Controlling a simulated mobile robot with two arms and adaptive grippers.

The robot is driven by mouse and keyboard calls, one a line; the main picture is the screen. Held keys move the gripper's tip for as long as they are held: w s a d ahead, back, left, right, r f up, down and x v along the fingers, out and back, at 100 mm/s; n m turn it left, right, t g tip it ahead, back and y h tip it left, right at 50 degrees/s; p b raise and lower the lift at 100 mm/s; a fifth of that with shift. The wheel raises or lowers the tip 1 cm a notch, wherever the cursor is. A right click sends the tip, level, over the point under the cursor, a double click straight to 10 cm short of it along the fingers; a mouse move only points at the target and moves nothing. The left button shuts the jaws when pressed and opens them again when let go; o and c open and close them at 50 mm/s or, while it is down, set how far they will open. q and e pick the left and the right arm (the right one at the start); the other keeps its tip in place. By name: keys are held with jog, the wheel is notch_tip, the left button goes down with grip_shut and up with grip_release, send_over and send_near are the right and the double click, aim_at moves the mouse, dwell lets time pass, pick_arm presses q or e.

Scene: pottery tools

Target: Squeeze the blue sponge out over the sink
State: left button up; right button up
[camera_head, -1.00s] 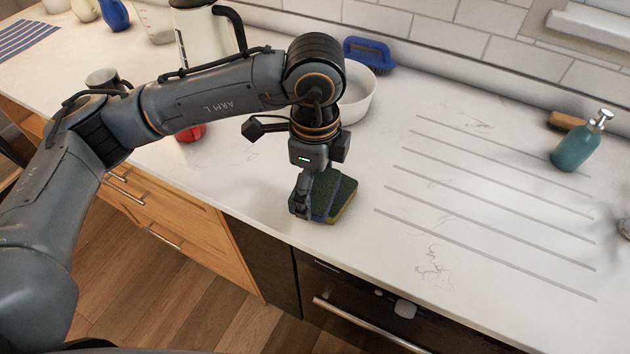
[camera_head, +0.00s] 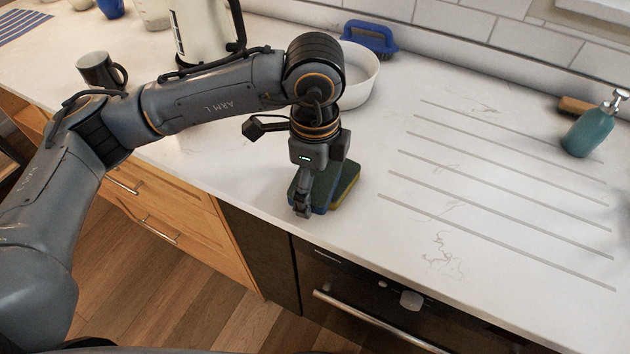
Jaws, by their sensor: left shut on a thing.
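My left gripper (camera_head: 302,208) points down over the front part of the counter. It is shut on the blue sponge (camera_head: 321,207), which has a dark green top and shows only in part behind the fingers. A second sponge, yellow with a dark green top (camera_head: 346,183), is right beside the blue one, to its right. I cannot tell whether the two touch, or whether the blue sponge is clear of the counter. The sink is not in view. My right gripper is not in view.
Drain grooves (camera_head: 500,170) run across the clear counter to the right. A white bowl (camera_head: 361,80), a blue brush (camera_head: 370,38) and a kettle (camera_head: 198,30) stand behind my arm. A teal soap bottle (camera_head: 588,133) is at far right, a dark mug (camera_head: 97,70) at left.

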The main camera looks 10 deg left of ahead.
pick_arm(q)
jog(key=shift+o, duration=0.7)
jog(key=shift+s+f, duration=0.1)
jog(key=shift+f, duration=0.55)
jog(key=o, duration=0.4)
jog(key=shift+s, duration=0.1)
jog(key=shift+r, duration=0.45)
jog(key=c, duration=0.5)
notch_tip(320, 180, up, 2)
jog(key=shift+r+p, duration=0.2)
jog(key=shift+p, duration=1)
jog(key=shift+c, duration=0.6)
jog(key=shift+f, duration=0.15)
